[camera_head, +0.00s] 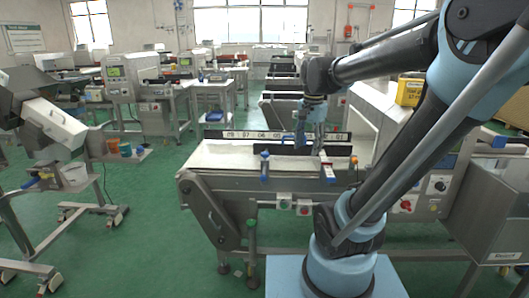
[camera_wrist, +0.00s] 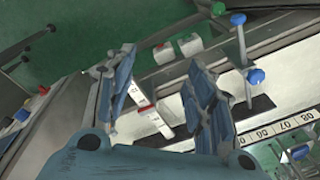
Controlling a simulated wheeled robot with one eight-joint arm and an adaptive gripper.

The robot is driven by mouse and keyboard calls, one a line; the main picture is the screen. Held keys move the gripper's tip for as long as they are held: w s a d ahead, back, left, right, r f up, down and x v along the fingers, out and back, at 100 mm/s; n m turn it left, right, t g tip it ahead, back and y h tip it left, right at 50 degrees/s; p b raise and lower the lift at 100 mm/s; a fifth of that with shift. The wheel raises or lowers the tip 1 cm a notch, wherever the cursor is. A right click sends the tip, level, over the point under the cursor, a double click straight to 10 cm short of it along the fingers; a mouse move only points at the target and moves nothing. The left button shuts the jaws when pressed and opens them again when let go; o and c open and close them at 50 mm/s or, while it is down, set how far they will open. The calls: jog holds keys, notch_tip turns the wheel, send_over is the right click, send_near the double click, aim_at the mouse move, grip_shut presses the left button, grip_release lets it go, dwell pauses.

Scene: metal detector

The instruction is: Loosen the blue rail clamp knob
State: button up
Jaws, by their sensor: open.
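Several blue knobs are in view, and I cannot tell for certain which is the rail clamp knob. In the wrist view, one blue knob (camera_wrist: 238,18) caps a rod and another blue knob (camera_wrist: 255,76) is beside the rail, both right of the fingers. My gripper (camera_head: 312,142) hangs above the conveyor; its blue fingers (camera_wrist: 162,58) are apart, with nothing gripped. A white bracket with a red mark (camera_wrist: 146,106) shows between them.
The conveyor's white belt (camera_head: 220,155) runs under my gripper, with a numbered strip (camera_head: 262,134) along its far side. Push buttons (camera_head: 285,204) sit on the front. A control cabinet (camera_head: 490,205) stands at right. Green floor at left is partly clear.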

jog(key=w+a+r+m, duration=0.5)
jog(key=w+a, duration=0.2)
jog(key=w, duration=0.2)
jog(key=r+m+g, duration=0.1)
jog(key=r+m, duration=0.1)
jog(key=m, duration=0.3)
send_over(265, 152)
jog(key=f, duration=1.7)
jog(key=shift+s+f, duration=0.2)
jog(key=shift+f, duration=0.15)
jog(key=shift+c, duration=0.6)
jog(key=c, duration=1)
